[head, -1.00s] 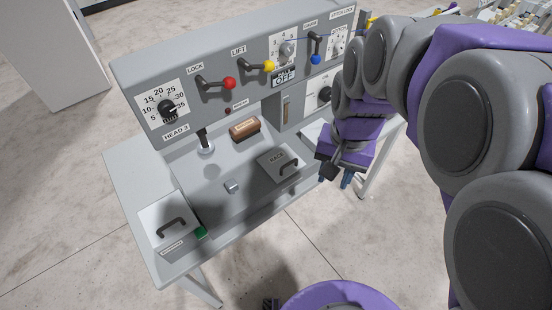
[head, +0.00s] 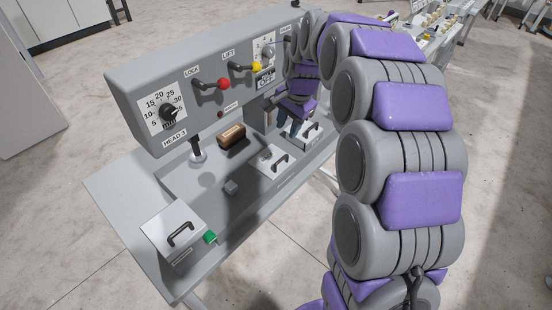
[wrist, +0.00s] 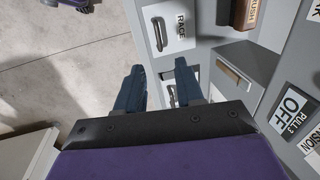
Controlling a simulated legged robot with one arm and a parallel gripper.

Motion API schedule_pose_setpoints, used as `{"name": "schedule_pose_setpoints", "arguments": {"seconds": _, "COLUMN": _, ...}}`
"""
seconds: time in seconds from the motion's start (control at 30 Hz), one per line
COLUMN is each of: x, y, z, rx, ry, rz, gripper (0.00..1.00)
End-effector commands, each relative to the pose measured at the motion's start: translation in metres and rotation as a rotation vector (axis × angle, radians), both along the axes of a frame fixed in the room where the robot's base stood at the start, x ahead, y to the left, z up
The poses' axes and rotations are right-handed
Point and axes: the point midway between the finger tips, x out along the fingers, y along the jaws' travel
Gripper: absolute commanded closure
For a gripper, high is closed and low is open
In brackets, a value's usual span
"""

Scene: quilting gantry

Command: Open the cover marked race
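The cover marked race (head: 262,155) is a white flat panel with a dark handle, lying closed on the grey bench. It also shows at the top of the wrist view (wrist: 181,18), with its handle on the left side of the lettering. My gripper (head: 289,128) is above the bench, to the right of and behind this cover. In the wrist view my gripper (wrist: 160,68) has its two dark fingers apart, with nothing held. A second white cover (head: 315,126) with a handle is partly hidden by my gripper; part of it shows between and behind the fingers in the wrist view.
A third white cover (head: 160,222) with a green block (head: 210,237) is at the front left. A brown brush (head: 231,132) lies behind the race cover. The upright panel carries a red-knobbed lever (head: 223,84), a yellow-knobbed lever (head: 256,67) and dials.

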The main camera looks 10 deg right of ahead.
Motion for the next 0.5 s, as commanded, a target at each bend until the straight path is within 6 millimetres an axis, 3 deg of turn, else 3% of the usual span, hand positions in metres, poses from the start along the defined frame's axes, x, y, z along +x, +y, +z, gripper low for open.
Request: {"name": "schedule_pose_setpoints", "arguments": {"seconds": 0.5, "x": 0.014, "y": 0.023, "z": -0.104, "rx": -0.01, "ry": 0.005, "rz": 0.003, "gripper": 0.63}}
